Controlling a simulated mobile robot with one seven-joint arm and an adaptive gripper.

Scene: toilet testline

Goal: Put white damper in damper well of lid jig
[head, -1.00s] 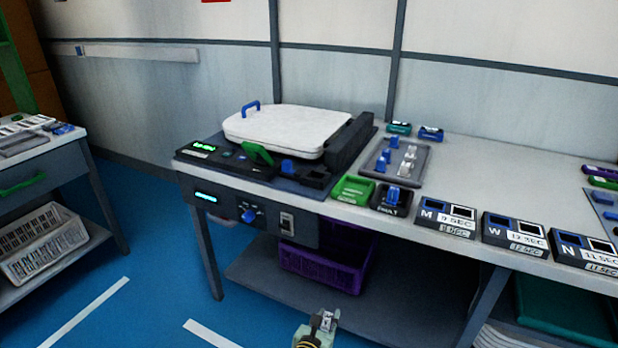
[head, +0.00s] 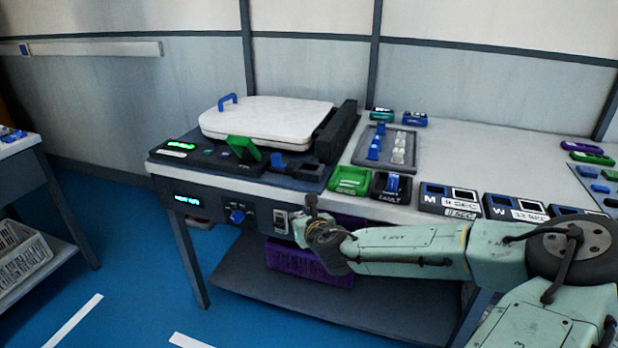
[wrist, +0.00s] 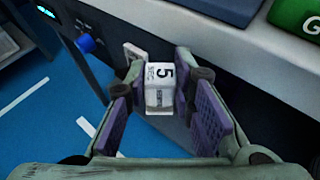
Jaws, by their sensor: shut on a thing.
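My gripper (wrist: 160,100) is shut on the white damper (wrist: 158,76), a small block marked "5 SEC", held between its purple pads in the wrist view. In the head view my gripper (head: 311,210) is in front of the bench's front edge, below the jig's right front corner; the damper cannot be made out there. The lid jig (head: 205,162) is black, with a white lid (head: 265,120) lying on it. A dark square recess (head: 302,169), which looks like the damper well, is at its front right, beside a blue part (head: 277,160).
A green bin (head: 350,181) and a black "FAULT" bin (head: 391,187) holding a blue piece stand right of the jig. Behind them is a grey tray (head: 408,138) of blue and white dampers. Labelled boxes (head: 450,200) line the front edge. A purple crate (head: 295,262) is below.

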